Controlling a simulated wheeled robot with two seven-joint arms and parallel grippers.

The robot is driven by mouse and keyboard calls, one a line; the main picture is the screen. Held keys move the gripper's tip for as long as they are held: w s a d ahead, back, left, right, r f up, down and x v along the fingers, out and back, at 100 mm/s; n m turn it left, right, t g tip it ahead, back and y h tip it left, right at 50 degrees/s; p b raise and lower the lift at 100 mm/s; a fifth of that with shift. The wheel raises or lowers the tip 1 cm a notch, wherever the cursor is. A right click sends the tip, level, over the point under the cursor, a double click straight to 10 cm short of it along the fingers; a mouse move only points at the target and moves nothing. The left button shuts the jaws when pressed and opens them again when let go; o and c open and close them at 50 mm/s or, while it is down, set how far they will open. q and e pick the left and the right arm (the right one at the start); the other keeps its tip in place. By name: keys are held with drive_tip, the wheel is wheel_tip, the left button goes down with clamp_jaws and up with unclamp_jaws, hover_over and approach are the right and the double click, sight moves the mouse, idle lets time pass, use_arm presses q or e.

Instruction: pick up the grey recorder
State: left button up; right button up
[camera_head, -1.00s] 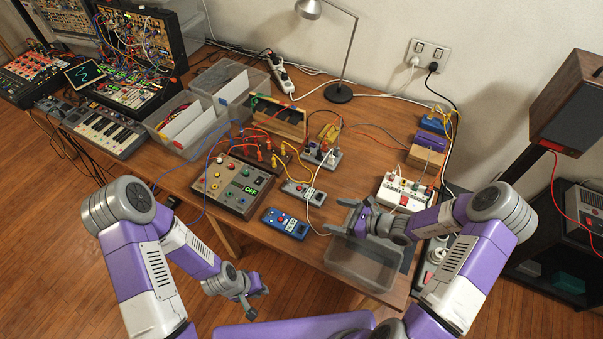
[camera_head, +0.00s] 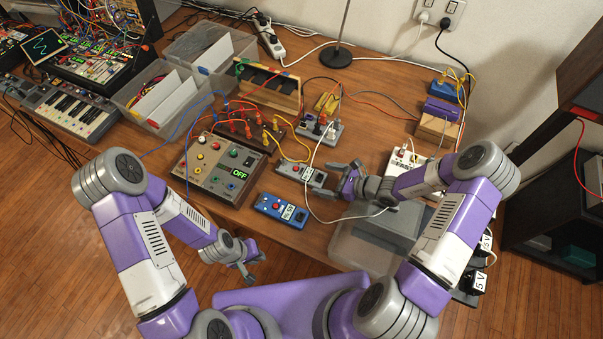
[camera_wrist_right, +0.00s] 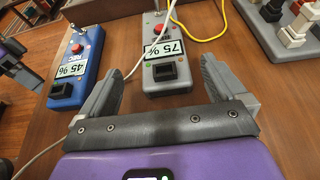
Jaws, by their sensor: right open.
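The grey recorder (camera_head: 301,173) lies on the table, with a red button, a dark switch and a white label. It also shows in the right wrist view (camera_wrist_right: 166,75), label reading 75 %. My right gripper (camera_head: 333,179) is open and empty at the recorder's near right end. In the right wrist view its fingertips (camera_wrist_right: 161,66) stand apart on either side of the recorder's near end, which lies ahead of the palm; I cannot tell their height. My left gripper (camera_head: 254,266) hangs off the table's front edge, open and empty.
A white cable (camera_head: 312,205) loops past the recorder and my right gripper. A grey control box (camera_head: 222,168) stands left. A clear bin (camera_head: 350,250) sits under my right forearm.

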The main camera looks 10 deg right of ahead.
sight(318, 176)
drive_tip(key=shift+w+b+x, duration=0.25)
drive_tip(key=shift+b+x, duration=0.25)
drive_tip(key=shift+x, duration=2.45)
